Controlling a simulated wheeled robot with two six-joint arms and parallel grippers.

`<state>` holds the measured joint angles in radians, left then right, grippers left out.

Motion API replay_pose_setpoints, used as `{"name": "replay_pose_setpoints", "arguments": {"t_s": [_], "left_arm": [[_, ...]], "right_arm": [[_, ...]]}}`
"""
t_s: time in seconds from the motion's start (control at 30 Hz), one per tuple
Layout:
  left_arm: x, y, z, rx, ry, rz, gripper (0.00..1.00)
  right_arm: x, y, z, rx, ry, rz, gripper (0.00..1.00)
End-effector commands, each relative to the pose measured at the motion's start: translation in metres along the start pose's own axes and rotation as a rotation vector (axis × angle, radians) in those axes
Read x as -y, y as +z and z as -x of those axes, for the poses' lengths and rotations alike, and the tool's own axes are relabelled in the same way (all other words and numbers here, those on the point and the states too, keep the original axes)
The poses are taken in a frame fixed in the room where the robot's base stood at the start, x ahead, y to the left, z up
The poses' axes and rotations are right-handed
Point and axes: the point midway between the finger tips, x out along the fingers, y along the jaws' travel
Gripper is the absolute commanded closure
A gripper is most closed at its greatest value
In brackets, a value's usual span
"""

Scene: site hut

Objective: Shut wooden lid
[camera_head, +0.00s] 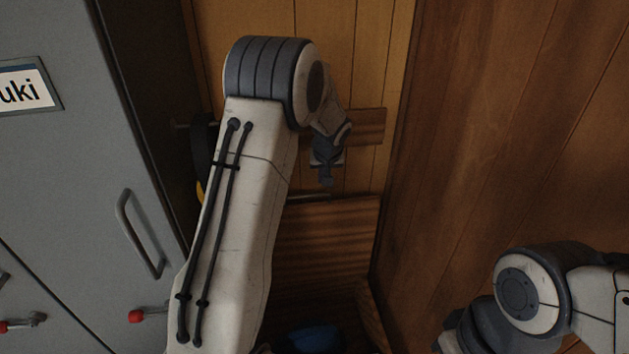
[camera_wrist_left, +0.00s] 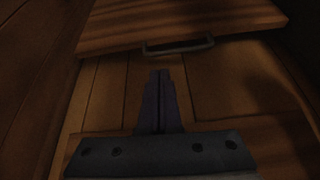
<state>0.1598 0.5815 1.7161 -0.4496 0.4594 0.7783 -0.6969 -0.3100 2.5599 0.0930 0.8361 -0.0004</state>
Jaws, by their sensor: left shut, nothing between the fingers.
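The wooden lid (camera_head: 328,235) is a dark striped panel in the middle of the head view, its upper edge toward the plank wall. It appears raised, but its exact angle is hard to tell. In the left wrist view the lid (camera_wrist_left: 180,18) crosses the top, with a metal bar handle (camera_wrist_left: 178,47) along its near edge. My left gripper (camera_head: 327,181) is shut and empty, just above the lid's edge in the head view. In the left wrist view its fingertips (camera_wrist_left: 160,76) point toward the handle, with a gap between.
A grey metal cabinet (camera_head: 60,150) stands at the left. A wooden board (camera_head: 369,127) is on the plank wall (camera_head: 350,50) behind the gripper. A brown wood panel (camera_head: 500,130) closes the right side. A blue object (camera_head: 314,338) shows low down, partly cut off.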

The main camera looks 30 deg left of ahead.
Motion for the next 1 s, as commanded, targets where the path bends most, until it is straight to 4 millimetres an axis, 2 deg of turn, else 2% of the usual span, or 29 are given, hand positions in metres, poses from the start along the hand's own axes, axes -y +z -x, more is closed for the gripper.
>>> {"name": "replay_pose_setpoints", "arguments": {"t_s": [0.03, 0.17, 0.7, 1.0], "left_arm": [[0.012, -0.011, -0.009, -0.009, -0.012, 0.034, 1.00], [0.023, -0.021, -0.024, -0.024, -0.020, 0.069, 1.00], [0.024, -0.023, -0.107, -0.022, -0.020, 0.068, 1.00], [0.024, -0.023, -0.119, -0.025, -0.019, 0.069, 1.00]], "right_arm": [[0.000, 0.000, 0.003, 0.000, 0.000, 0.000, 1.00], [0.000, 0.000, 0.005, 0.000, 0.000, 0.000, 1.00], [0.002, -0.001, 0.026, 0.000, 0.000, 0.000, 1.00], [0.002, -0.002, 0.028, 0.000, 0.000, 0.000, 1.00]]}}
